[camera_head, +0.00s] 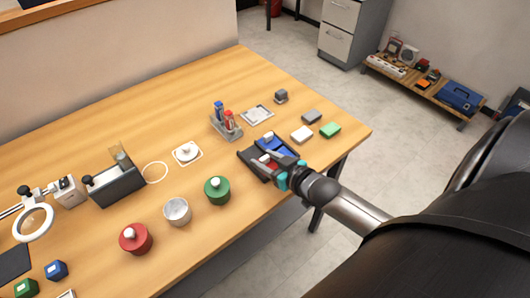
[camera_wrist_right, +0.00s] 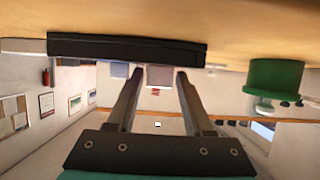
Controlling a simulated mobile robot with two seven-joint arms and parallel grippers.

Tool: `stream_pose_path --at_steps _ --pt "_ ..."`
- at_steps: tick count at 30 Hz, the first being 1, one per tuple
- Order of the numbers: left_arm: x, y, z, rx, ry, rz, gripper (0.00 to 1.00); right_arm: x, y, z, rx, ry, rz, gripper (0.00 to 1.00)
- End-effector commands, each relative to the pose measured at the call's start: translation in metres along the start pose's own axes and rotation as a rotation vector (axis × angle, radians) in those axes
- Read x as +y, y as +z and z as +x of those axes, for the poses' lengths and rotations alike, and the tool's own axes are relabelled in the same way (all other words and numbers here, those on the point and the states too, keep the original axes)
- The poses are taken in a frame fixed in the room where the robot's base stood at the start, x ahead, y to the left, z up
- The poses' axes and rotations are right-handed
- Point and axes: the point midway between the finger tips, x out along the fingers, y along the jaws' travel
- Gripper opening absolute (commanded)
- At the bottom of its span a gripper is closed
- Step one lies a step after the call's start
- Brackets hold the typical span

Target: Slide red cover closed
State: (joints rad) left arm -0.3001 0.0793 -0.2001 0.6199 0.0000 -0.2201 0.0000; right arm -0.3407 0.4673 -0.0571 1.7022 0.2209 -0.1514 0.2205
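A black tray-like holder (camera_head: 247,163) sits near the right front edge of the table, with a blue cover (camera_head: 271,142) at its back. A small red patch beside the fingers seems to be the red cover (camera_head: 271,163); my gripper partly hides it. My right gripper (camera_head: 275,156) reaches over the holder's front from the right. In the right wrist view, its two fingers (camera_wrist_right: 159,76) are apart with a visible gap, and the holder's dark side (camera_wrist_right: 125,50) lies just beyond the tips. Contact with the red cover cannot be told. My left gripper is not in view.
A green jar (camera_head: 217,190) stands left of the holder, with a silver cup (camera_head: 177,211) and red jar (camera_head: 135,239) further left. A white block (camera_head: 302,134) and green block (camera_head: 330,130) lie to the right. A bottle rack (camera_head: 227,126) stands behind.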

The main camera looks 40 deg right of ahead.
Motion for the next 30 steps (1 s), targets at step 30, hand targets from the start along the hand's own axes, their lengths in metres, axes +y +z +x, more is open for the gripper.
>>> stream_pose_path --at_steps 30 --pt "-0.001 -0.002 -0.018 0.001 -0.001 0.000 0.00 0.000 -0.001 -0.083 -0.002 0.001 0.001 0.68"
